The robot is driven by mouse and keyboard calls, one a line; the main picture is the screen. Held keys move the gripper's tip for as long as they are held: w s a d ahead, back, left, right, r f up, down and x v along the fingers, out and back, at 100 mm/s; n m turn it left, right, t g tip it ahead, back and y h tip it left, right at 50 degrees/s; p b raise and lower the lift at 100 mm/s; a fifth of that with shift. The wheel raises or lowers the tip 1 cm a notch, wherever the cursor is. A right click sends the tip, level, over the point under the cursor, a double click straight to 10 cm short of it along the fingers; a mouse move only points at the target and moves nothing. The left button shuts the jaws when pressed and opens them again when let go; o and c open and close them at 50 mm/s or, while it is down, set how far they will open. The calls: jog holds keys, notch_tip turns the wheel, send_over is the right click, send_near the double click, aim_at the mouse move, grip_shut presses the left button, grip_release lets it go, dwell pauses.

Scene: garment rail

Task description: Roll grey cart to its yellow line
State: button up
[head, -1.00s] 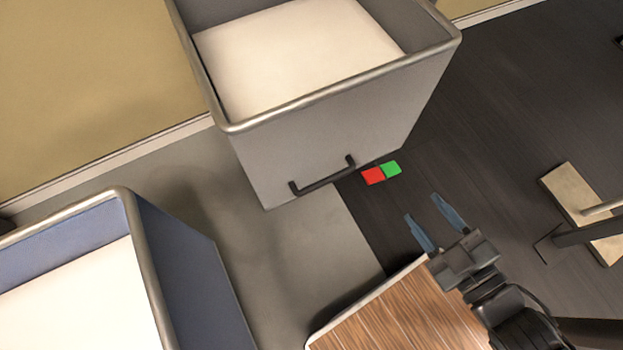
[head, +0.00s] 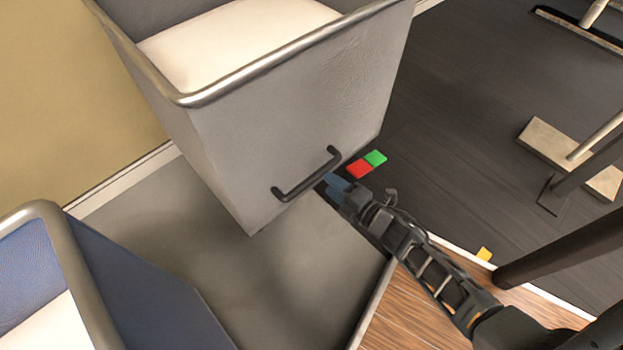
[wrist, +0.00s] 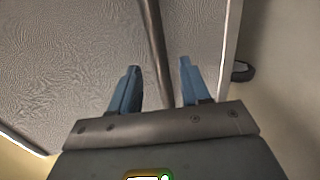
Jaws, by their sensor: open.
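The grey cart (head: 270,130) stands at the upper middle of the head view, with a metal rim and a pale load inside. Its dark bar handle (head: 308,176) is on the side facing me. My gripper (head: 335,183) is at the right end of the handle. In the wrist view the open blue fingers (wrist: 157,85) point at the cart's grey panel (wrist: 70,50), and the dark handle bar (wrist: 152,50) runs between them. I cannot tell whether they touch it.
A blue cart (head: 125,270) stands at the lower left. Red and green markers (head: 360,169) lie on the floor by the grey cart. A rack foot (head: 570,155) and a dark post (head: 560,250) stand at the right. Grey floor (head: 270,280) is clear between the carts.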

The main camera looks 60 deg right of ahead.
aim_at(317, 175)
jog(key=b+x, duration=0.1)
jog(key=x, duration=0.5)
jog(key=shift+w+d, duration=0.1)
jog(key=shift+w, duration=0.25)
jog(key=shift+c, duration=0.3)
grip_shut()
